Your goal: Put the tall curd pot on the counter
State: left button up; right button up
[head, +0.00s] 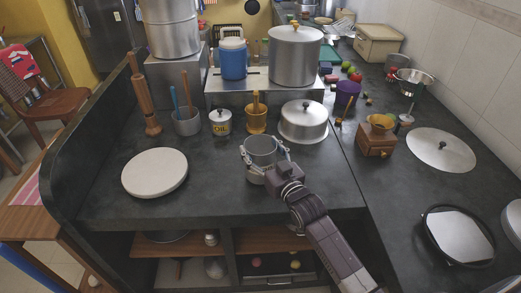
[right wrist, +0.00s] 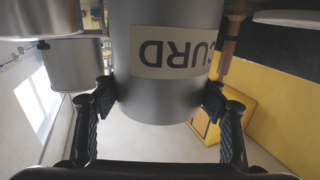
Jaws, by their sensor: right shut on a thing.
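The tall curd pot (head: 262,148) is a silver steel cylinder near the front of the dark counter (head: 215,205) in the head view. It looks about upright, its rim facing up. My right gripper (head: 266,158) is shut around its sides. In the right wrist view, the pot (right wrist: 165,98) fills the middle between the two fingers (right wrist: 158,98), with its CURD label upside down in the picture. I cannot tell whether its base touches the counter; the gripper hides it in the head view. My left gripper is not in view.
A white round board (head: 155,173) lies to the left. An OIL tin (head: 220,122), a wooden mortar (head: 257,115) and a lidded steel pot (head: 304,122) stand behind. A wooden grinder (head: 377,137) is to the right. Bare counter lies between board and pot.

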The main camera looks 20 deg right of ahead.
jog(key=shift+f, duration=0.2)
jog(key=shift+f, duration=0.1)
jog(key=o, duration=2.1)
jog(key=shift+f, duration=0.1)
jog(key=s+d+b, duration=0.1)
jog(key=s, duration=1.1)
jog(key=shift+d, duration=0.2)
